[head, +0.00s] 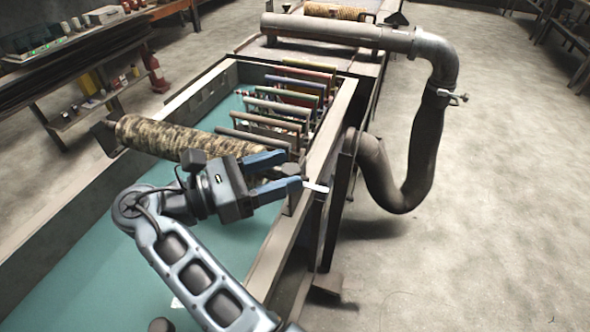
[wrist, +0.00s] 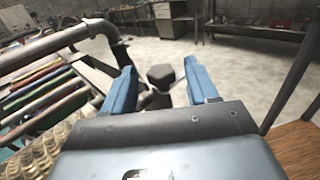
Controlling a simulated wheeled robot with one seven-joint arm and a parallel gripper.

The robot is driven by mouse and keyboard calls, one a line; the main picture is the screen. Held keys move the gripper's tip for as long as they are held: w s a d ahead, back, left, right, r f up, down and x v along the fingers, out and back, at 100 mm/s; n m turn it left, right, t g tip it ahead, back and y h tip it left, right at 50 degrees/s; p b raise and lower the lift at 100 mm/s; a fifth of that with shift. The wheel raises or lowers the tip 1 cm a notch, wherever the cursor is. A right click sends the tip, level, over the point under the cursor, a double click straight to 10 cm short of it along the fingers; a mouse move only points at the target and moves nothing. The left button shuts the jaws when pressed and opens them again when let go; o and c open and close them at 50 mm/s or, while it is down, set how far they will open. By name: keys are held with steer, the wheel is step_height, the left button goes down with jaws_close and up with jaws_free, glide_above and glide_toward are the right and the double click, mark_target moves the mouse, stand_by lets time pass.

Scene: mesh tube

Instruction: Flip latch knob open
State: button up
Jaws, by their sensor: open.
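The latch knob (head: 291,170) is a small dark grey knob by the right wall of the long frame, close to the end of the patterned roller. In the wrist view the knob (wrist: 161,74) shows between and just beyond the two blue fingers. My gripper (head: 289,172) is open, its fingers pointing right, one on each side of the knob. In the wrist view my gripper (wrist: 160,68) holds nothing, and I cannot tell whether a finger touches the knob. The latch parts under the knob are mostly hidden.
The mottled roller (head: 180,138) lies across the trough beside my gripper. Several coloured rods (head: 290,90) sit in a rack behind it. The frame's right wall (head: 325,150) runs close by my fingertips. A bent grey pipe (head: 425,130) stands to the right. The floor beyond is clear.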

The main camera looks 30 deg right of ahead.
mark_target(283, 173)
steer(key=shift+w+a+b, duration=0.15)
steer(key=shift+a+b, duration=0.1)
steer(key=shift+a, duration=0.6)
steer(key=shift+w+a+b, duration=0.15)
steer(key=shift+a+b, duration=0.05)
steer(key=shift+a, duration=0.65)
steer(key=shift+s, duration=0.1)
